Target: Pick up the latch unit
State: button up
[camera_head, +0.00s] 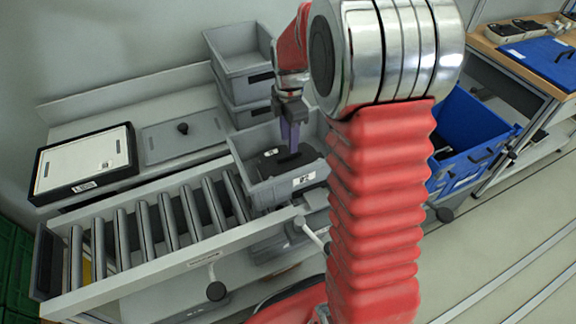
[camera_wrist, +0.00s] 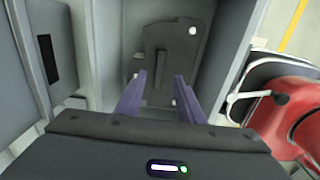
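The latch unit looks like a dark flat plate with a raised bar and light spots. It lies in a grey bin (camera_head: 303,182) at the end of the roller line; the unit (camera_head: 268,163) shows partly behind my gripper. In the wrist view, the latch unit (camera_wrist: 182,58) lies at the far part of the bin floor. My gripper (camera_head: 291,146) points down into the bin. In the wrist view its two purple fingers (camera_wrist: 160,78) are apart, with the raised bar between and beyond their tips. Nothing is held; contact cannot be told.
Stacked grey bins (camera_head: 240,62) stand close behind the bin. The roller conveyor (camera_head: 150,228) runs left and is empty. A framed white panel (camera_head: 85,160) and a grey lid (camera_head: 183,138) lie behind it. A blue crate (camera_head: 470,135) stands right of my arm.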

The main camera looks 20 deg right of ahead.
aim_at(288, 154)
jog(key=shift+a+f, duration=0.15)
jog(key=shift+f, duration=1.15)
jog(key=shift+a+f, duration=0.1)
jog(key=shift+f, duration=1.2)
jog(key=shift+c, duration=0.2)
grip_shut()
jog(key=shift+w, duration=0.1)
